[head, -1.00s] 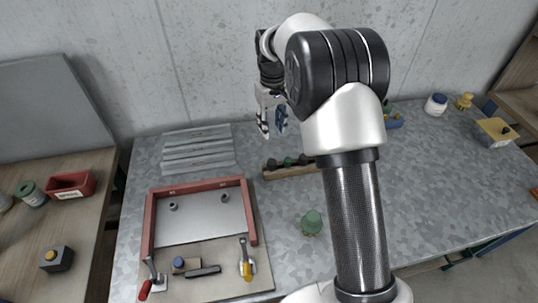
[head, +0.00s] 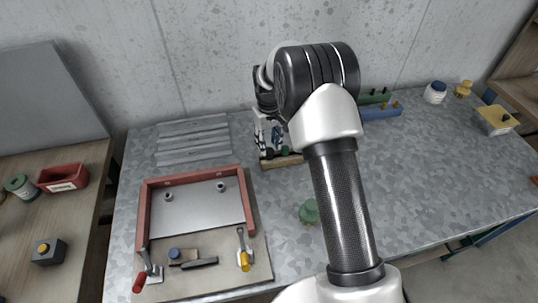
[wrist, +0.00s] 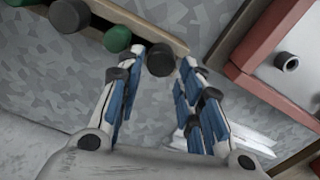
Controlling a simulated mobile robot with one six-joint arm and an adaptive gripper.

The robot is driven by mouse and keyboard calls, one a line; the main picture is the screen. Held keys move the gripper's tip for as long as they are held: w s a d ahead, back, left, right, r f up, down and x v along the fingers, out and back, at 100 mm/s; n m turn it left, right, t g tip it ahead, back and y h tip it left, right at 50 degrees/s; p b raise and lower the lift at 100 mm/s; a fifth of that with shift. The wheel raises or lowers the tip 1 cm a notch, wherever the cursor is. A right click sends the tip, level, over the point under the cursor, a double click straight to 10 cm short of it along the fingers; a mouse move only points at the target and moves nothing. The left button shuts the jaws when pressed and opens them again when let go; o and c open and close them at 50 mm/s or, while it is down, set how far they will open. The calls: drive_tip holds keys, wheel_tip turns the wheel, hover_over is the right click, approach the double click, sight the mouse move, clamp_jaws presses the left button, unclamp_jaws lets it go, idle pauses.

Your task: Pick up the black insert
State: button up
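In the wrist view a black insert (wrist: 161,60) sits at the near end of a wooden rack (wrist: 150,36), between the tips of my gripper (wrist: 154,70). The blue-padded fingers are open, one on each side of it, and I see no clear grip. A green insert (wrist: 118,38) and another dark insert (wrist: 70,15) stand further along the rack. In the head view my gripper (head: 268,146) is down at the left end of the rack (head: 284,162). It hides the black insert there, while a green insert (head: 287,151) shows beside it.
A red-framed fixture (head: 141,215) with clamps is at the left front. Grey strips (head: 192,140) lie behind it. A green knob-like piece (head: 309,211) stands alone right of the fixture. Blue (head: 381,112) and green racks are at the back. The right of the table is mostly clear.

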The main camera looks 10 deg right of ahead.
sight(269, 150)
wheel_tip(269, 150, down, 4)
drive_tip(key=shift+f+b, duration=0.15)
drive_tip(key=shift+b, duration=0.3)
drive_tip(key=c, duration=0.7)
